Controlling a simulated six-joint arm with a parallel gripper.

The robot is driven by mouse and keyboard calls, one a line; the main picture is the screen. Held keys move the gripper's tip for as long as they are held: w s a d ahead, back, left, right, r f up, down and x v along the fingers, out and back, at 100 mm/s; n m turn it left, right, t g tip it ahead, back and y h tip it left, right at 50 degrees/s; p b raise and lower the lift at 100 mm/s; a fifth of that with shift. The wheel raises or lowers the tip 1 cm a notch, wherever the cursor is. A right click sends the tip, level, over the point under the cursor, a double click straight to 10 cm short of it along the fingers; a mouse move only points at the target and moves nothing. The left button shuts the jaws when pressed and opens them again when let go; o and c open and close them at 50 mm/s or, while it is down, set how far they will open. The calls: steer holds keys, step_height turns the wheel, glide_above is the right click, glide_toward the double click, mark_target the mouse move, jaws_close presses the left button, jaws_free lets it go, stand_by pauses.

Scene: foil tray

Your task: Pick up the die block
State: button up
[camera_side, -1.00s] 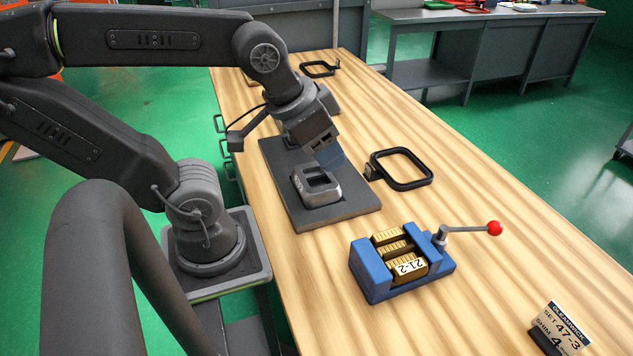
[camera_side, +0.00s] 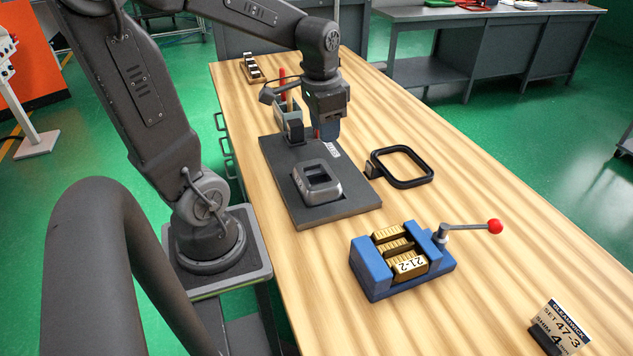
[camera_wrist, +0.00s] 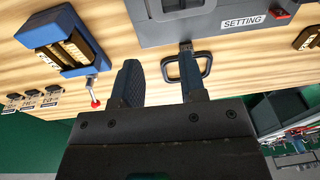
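The die block, which I take to be the grey metal block with a rectangular hollow (camera_side: 318,182), sits upright on a dark plate (camera_side: 345,208). The plate shows at the top of the wrist view with a "SETTING" label (camera_wrist: 230,22), and part of a grey block (camera_wrist: 180,4) is cut off by the top edge. My gripper (camera_side: 328,134) points down above the far part of the plate, behind the block and apart from it. In the wrist view my gripper (camera_wrist: 159,58) has its two fingers spread with nothing between them.
A black looped frame (camera_side: 403,167) lies right of the plate. A blue fixture (camera_side: 372,268) with brass pieces and a red-knobbed lever stands in front. A sign (camera_side: 560,325) stands near right. A small grey holder (camera_side: 288,120) stands behind the plate. The wood right of these is clear.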

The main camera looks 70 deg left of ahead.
steer(key=g, duration=0.1)
glide_above(317, 181)
step_height(317, 181, down, 3)
steer(key=shift+h, duration=0.3)
step_height(317, 181, down, 7)
steer(key=shift+s+f, duration=0.1)
steer(key=shift+f, duration=0.1)
steer(key=shift+a+f, duration=0.15)
steer(key=shift+f, duration=1.3)
steer(key=shift+a+f, duration=0.1)
steer(key=shift+f, duration=1.3)
jaws_close()
steer(key=shift+r, duration=0.1)
